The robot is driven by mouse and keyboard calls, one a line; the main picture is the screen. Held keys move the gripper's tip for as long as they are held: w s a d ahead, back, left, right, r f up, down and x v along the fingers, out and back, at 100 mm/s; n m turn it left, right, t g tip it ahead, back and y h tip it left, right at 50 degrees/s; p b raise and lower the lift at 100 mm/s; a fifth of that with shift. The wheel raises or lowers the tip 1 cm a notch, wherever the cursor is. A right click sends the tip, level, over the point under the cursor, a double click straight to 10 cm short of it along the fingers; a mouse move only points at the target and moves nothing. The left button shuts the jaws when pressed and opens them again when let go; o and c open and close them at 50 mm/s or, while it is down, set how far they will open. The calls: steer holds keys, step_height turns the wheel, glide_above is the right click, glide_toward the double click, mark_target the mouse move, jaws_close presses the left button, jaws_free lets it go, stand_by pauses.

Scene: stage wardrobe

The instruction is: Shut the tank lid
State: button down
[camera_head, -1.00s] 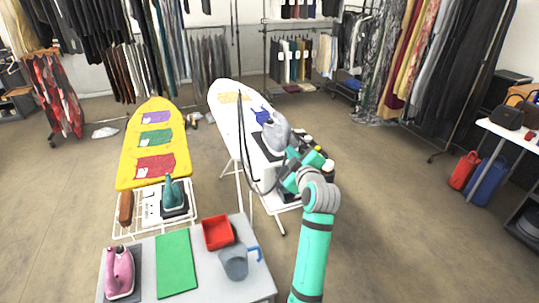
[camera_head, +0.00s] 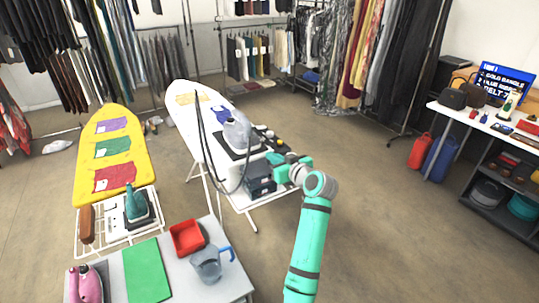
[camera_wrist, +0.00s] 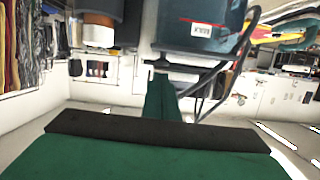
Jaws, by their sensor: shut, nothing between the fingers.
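A dark blue box with a white label, probably the tank (camera_wrist: 190,40), fills the upper middle of the wrist view.
A grey iron (camera_head: 237,132) with a dark hose stands on the white ironing board (camera_head: 183,112). A yellow board (camera_head: 105,150) and a grey table (camera_head: 215,284) stand to the left. A white table (camera_head: 450,112) is at the right. Floor right of my arm is clear.

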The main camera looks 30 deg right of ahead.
steer(key=shift+d+f+m+y, duration=0.2)
steer(key=shift+f+m+y, duration=0.1)
steer(key=shift+f+m, duration=0.2)
stand_by(0.3)
step_height(320, 180, up, 4)
steer(key=shift+w+d+r, duration=0.1)
steer(key=v, duration=1)
steer(key=shift+d, duration=0.1)
